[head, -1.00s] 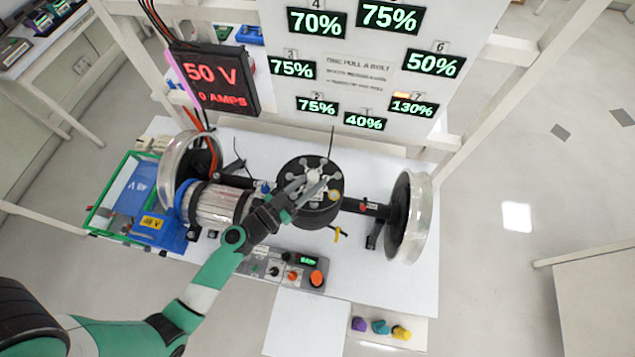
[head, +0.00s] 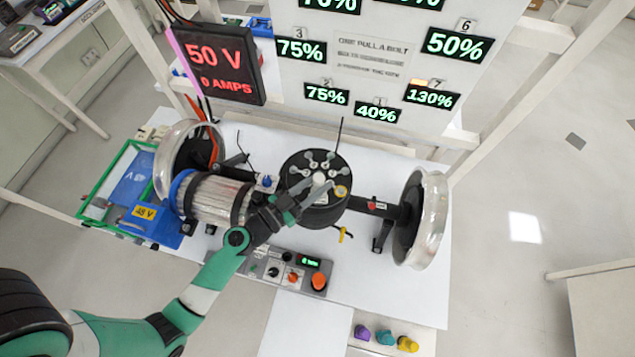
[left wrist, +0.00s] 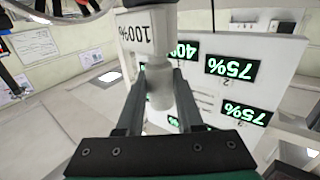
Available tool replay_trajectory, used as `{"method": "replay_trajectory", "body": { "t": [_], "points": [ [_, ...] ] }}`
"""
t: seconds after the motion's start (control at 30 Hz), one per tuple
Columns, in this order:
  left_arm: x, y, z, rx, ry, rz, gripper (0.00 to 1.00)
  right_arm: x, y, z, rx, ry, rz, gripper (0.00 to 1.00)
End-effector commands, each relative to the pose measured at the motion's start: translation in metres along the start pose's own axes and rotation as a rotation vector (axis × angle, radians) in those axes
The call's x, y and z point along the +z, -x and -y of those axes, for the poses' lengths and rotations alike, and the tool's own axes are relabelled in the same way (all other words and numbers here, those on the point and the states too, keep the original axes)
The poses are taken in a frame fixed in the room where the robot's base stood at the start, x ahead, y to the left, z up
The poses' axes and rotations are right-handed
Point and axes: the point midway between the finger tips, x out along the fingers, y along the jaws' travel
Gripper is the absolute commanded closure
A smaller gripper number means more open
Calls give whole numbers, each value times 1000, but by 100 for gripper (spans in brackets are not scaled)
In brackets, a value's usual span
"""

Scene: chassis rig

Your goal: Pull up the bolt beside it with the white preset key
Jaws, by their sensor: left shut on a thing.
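The white preset key (left wrist: 158,85) is upright between the two fingers of my left gripper (left wrist: 158,105) in the left wrist view; a 100% label shows by it. In the head view my left gripper (head: 308,196) is over the front part of the black round hub (head: 321,212), shut on the key, which is hard to make out there. Several grey bolts (head: 331,156) stand in a ring on the hub top. A yellow round piece (head: 341,190) sits at the ring's right. Which bolt the key meets, and whether it touches one, I cannot tell. My right gripper is not in view.
Purple (head: 362,332), teal (head: 386,337) and yellow (head: 407,344) keys stand on a front ledge. A control box (head: 290,271) with an orange knob lies before the hub. A motor (head: 212,197) and wheel (head: 420,218) flank it. The percent board (head: 372,66) stands behind.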

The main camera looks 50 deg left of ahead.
Motion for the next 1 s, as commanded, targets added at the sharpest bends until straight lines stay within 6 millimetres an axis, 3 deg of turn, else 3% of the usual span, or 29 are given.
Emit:
{"method": "replay_trajectory", "body": {
  "t": [1.0],
  "points": [
    [4,0,0,0,-1,-1,100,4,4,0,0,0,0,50]
  ]
}}
